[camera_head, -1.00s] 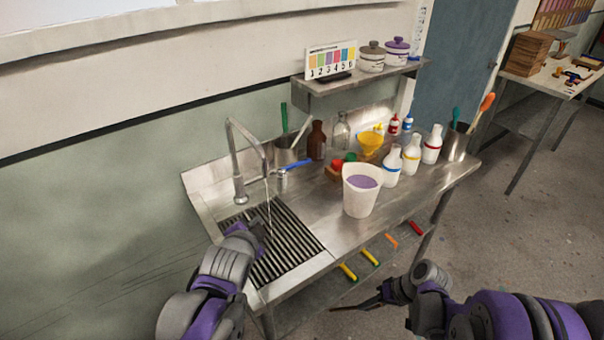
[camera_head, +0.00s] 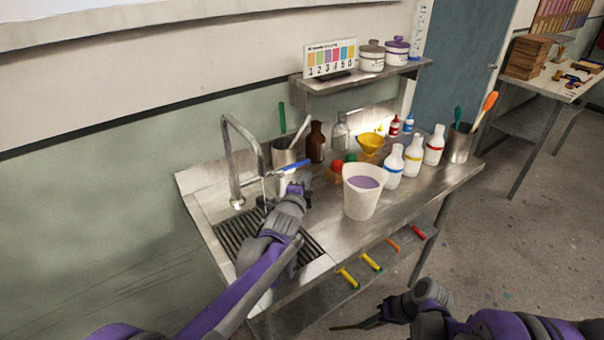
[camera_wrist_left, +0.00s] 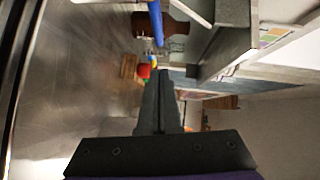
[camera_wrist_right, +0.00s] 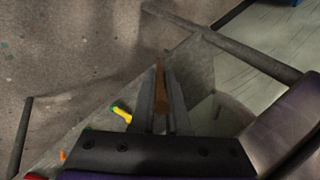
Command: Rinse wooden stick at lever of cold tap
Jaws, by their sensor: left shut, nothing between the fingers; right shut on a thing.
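The cold tap (camera_head: 229,160) stands at the back of the sink, with its blue lever (camera_head: 294,165) to the right of the spout. My left gripper (camera_head: 304,181) is shut and empty, just below the lever's right end. In the left wrist view the blue lever (camera_wrist_left: 157,24) lies ahead of the shut fingertips (camera_wrist_left: 160,74), apart from them in the picture. My right gripper (camera_head: 376,321) is shut on the brown wooden stick (camera_head: 345,327), low in front of the bench. The stick (camera_wrist_right: 160,72) points forward from the fingers in the right wrist view. I cannot make out running water.
A white bucket of purple liquid (camera_head: 362,198) stands right of my left gripper. White bottles (camera_head: 393,166) line the right. The sink grate (camera_head: 233,233) is partly hidden by my arm.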

